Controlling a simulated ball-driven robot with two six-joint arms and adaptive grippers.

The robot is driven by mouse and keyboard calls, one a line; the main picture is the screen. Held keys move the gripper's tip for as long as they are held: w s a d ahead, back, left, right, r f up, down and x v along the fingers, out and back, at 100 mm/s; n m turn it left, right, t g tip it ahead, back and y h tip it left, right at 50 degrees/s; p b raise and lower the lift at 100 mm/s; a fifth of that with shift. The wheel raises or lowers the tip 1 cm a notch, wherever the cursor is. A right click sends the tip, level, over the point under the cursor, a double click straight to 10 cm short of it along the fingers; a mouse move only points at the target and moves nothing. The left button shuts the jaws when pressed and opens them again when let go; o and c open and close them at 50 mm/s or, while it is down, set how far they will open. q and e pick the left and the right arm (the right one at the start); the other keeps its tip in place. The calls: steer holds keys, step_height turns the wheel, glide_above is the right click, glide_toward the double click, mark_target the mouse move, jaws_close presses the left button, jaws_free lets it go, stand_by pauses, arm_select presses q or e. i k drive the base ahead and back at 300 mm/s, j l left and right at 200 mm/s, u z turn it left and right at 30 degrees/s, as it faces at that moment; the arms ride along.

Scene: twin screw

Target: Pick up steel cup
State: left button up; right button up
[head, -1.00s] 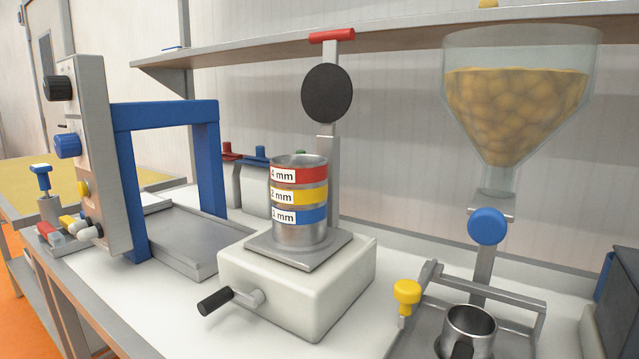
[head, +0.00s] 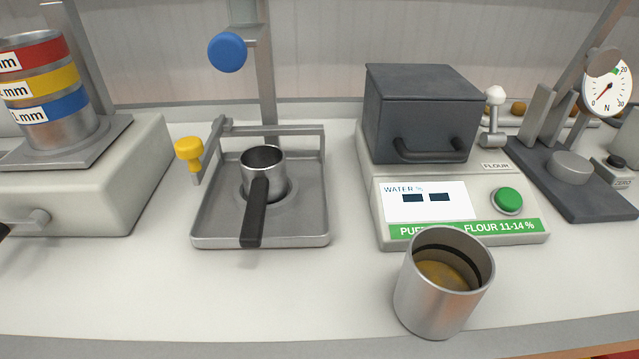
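A steel cup (head: 436,300) stands upright on the white bench near its front edge, at the lower right of the head view. It is open at the top, with a brownish-yellow content or inside at the bottom. A second, smaller steel cup (head: 262,172) with a black handle (head: 254,212) sits in the grey tray of a stand left of centre, its handle pointing toward me. Neither of my grippers shows in the head view.
A flour tester (head: 520,228) with a dark box (head: 420,108) stands behind the front cup. A sieve stack (head: 48,95) is left, a dial gauge (head: 607,90) right. The front left bench is clear.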

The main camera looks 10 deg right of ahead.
mark_target(446, 270)
steer(key=z, duration=1.05)
